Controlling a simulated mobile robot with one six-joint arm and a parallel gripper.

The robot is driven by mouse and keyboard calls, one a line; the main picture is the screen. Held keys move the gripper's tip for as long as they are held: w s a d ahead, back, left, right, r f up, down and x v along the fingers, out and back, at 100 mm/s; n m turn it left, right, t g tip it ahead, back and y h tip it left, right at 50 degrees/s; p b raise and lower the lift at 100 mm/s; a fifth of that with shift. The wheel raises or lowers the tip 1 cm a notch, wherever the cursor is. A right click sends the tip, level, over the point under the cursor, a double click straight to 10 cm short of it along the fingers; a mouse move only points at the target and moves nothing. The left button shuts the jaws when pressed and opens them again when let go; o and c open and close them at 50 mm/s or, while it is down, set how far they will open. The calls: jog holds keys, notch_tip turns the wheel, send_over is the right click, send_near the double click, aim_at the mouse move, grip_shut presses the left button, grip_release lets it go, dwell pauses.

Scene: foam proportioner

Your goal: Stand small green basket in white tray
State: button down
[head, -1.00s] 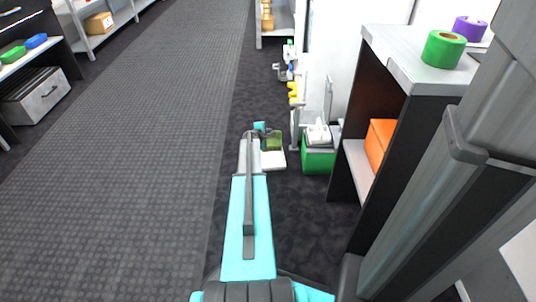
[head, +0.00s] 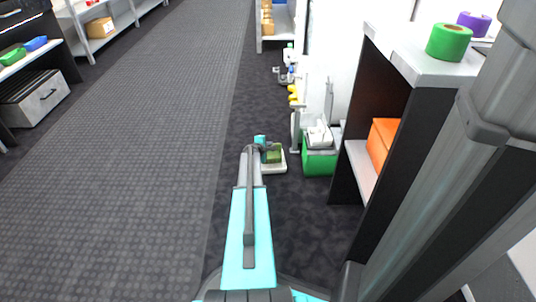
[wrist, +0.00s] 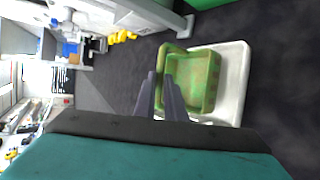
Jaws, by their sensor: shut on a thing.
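The small green basket (head: 272,156) is in front of my gripper, over the white tray (head: 276,169) on the dark floor. In the wrist view the basket (wrist: 211,82) overlaps the left part of the tray (wrist: 236,82), and its left side reaches past the tray's edge. My gripper (wrist: 163,84) is shut on the near left wall of the basket, one finger on each side. The basket's open side faces the wrist camera. I cannot tell whether its underside touches the tray. In the head view my arm hides the fingers.
A green bin (head: 319,162) with white things on top stands just right of the tray. A dark shelf unit (head: 377,100) with an orange box (head: 381,146) is further right. Yellow fittings (head: 294,93) are beyond the tray. The aisle floor at left is clear.

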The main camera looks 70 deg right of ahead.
jog(key=shift+f+b, duration=0.8)
jog(key=shift+f, duration=1.25)
jog(key=shift+f, duration=0.1)
jog(key=c, duration=1.8)
grip_release()
jog(key=shift+p+v, duration=0.3)
jog(key=shift+v, duration=0.65)
jog(key=shift+p+v, duration=1.45)
jog(key=shift+v, duration=3.65)
